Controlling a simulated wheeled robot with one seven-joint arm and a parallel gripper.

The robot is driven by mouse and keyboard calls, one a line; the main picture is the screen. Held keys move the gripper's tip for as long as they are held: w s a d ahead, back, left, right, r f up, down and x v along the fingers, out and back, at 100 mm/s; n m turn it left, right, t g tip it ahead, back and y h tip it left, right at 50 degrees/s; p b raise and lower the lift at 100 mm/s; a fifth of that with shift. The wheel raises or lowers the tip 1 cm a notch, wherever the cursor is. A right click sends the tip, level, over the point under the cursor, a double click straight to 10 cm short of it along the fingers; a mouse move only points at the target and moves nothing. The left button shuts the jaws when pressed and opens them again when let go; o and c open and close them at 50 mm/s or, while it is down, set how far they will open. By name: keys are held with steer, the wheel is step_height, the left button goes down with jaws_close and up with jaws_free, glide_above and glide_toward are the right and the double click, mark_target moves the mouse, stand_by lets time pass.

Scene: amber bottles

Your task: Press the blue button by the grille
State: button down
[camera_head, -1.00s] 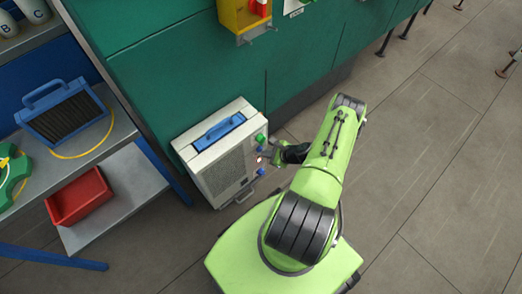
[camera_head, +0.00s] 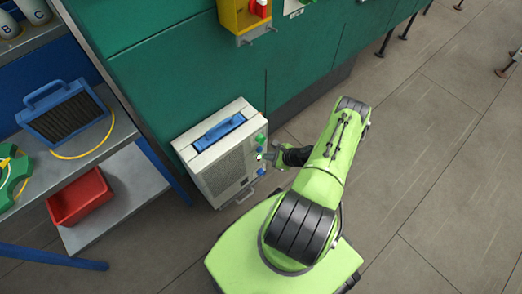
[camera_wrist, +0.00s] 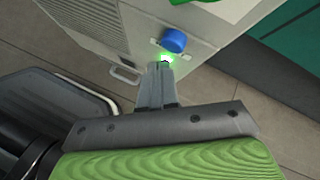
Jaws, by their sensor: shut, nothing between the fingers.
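A pale grey box (camera_head: 205,165) stands on the floor against the green cabinet. Its front has a grille (camera_head: 226,172), which also shows in the wrist view (camera_wrist: 88,14). In the wrist view a blue button (camera_wrist: 173,40) sits just beyond my fingertips, with a green-glowing lamp (camera_wrist: 166,57) at the tips. My gripper (camera_wrist: 163,66) is shut and empty, pointed at the panel. Its fingers hide what lies behind them; I cannot tell whether they touch.
A shelf (camera_head: 120,135) at left holds a blue-framed filter (camera_head: 62,112) and a red bin (camera_head: 80,196). A yellow box (camera_head: 243,15) hangs on the cabinet (camera_head: 170,60).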

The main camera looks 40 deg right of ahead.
steer(key=s, duration=0.5)
steer(key=shift+p, duration=0.4)
steer(key=shift+s+d+f, duration=0.1)
steer(key=shift+s+d, duration=0.05)
stand_by(0.6)
